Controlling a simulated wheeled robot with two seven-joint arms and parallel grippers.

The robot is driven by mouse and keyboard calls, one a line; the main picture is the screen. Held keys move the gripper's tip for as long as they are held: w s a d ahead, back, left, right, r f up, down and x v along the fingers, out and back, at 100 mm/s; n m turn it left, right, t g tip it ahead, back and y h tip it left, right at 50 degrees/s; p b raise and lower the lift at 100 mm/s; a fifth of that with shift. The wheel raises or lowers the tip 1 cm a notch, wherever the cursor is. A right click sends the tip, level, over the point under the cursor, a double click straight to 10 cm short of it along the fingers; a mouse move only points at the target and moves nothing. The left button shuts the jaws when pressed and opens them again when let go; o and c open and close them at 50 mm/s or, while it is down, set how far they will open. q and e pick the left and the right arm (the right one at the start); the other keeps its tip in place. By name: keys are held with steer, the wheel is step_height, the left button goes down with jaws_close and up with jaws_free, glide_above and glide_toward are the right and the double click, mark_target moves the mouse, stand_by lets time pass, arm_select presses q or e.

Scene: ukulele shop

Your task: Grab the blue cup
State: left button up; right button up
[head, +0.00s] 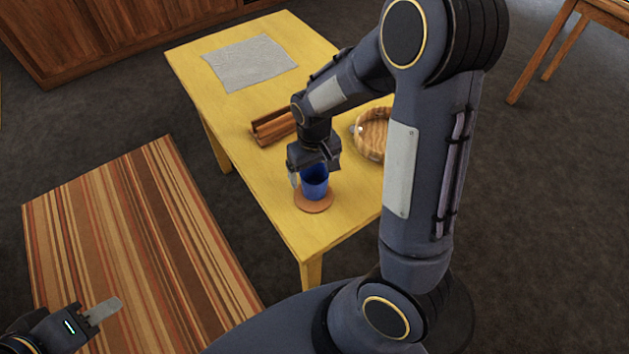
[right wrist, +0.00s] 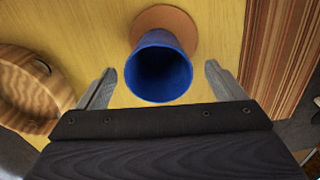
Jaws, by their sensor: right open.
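The blue cup (head: 315,184) stands upright on a round brown coaster (head: 314,205) near the front corner of the yellow table. My right gripper (head: 314,176) is above and around the cup in the head view, with its fingers spread. In the right wrist view the cup (right wrist: 159,72) shows its open mouth between the two fingertips of the right gripper (right wrist: 160,82), with a gap on each side. The cup looks empty. My left gripper (head: 103,311) is low at the left, over the floor, away from the table; its jaw opening is not clear.
A wooden bowl or basket (head: 371,134) stands to the right, partly behind my right arm. A brown wooden holder (head: 273,128) lies behind the gripper. A grey cloth (head: 249,63) lies at the table's far end. A striped rug (head: 140,240) covers the floor at left.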

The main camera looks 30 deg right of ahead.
mark_target(314, 182)
step_height(314, 182, down, 7)
steer(key=shift+w+d+r+p, duration=0.1)
steer(key=shift+w+p, duration=0.05)
steer(key=shift+p, duration=0.25)
steer(key=c, duration=1.1)
steer(key=shift+o, duration=0.2)
